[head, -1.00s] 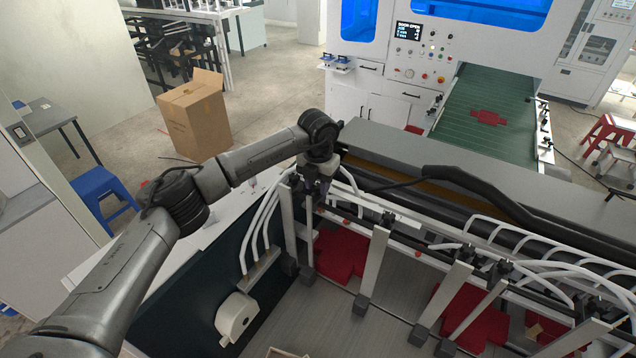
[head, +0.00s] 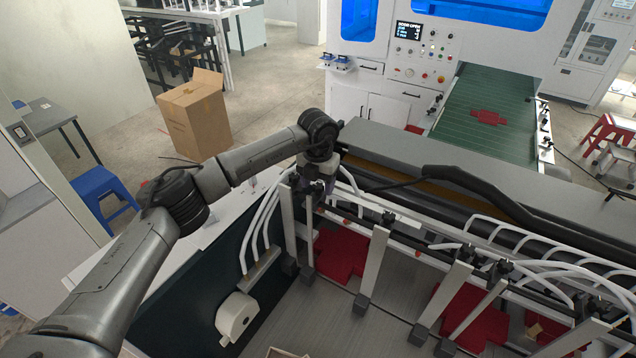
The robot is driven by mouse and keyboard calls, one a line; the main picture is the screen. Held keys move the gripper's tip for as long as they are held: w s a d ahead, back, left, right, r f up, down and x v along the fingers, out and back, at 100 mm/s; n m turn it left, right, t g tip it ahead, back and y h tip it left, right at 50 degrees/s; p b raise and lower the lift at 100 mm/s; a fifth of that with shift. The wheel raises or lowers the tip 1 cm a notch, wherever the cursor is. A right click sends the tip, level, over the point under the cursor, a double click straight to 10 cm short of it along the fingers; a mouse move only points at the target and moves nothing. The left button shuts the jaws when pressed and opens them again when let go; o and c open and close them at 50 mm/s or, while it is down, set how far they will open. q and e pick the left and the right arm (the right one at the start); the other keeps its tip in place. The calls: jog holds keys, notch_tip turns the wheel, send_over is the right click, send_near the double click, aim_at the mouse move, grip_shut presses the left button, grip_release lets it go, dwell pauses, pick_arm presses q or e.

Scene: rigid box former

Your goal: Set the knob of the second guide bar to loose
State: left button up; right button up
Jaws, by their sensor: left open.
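My left gripper (head: 312,188) reaches down at the left end of the rail, at the tops of the first two upright guide bars. The leftmost guide bar (head: 288,225) and the bar just right of it (head: 309,235) stand close together there. The gripper is open, though its fingers are small and partly hidden by the wrist. The knob at the second bar's top is hidden or too small to make out, so its setting cannot be told. Another guide bar (head: 374,262) stands further right. My right gripper is not in view.
Red blanks (head: 342,254) lie on the grey bed (head: 390,325) between the bars. White hoses (head: 262,225) and a black cable (head: 480,188) run close to the rail. More guide bars (head: 443,293) crowd the right.

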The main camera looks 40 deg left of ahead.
aim_at(318, 185)
pick_arm(q)
jog(key=shift+r, duration=0.15)
jog(key=shift+r, duration=0.3)
notch_tip(318, 185, up, 13)
jog(key=b, duration=0.2)
jog(key=shift+b, duration=0.4)
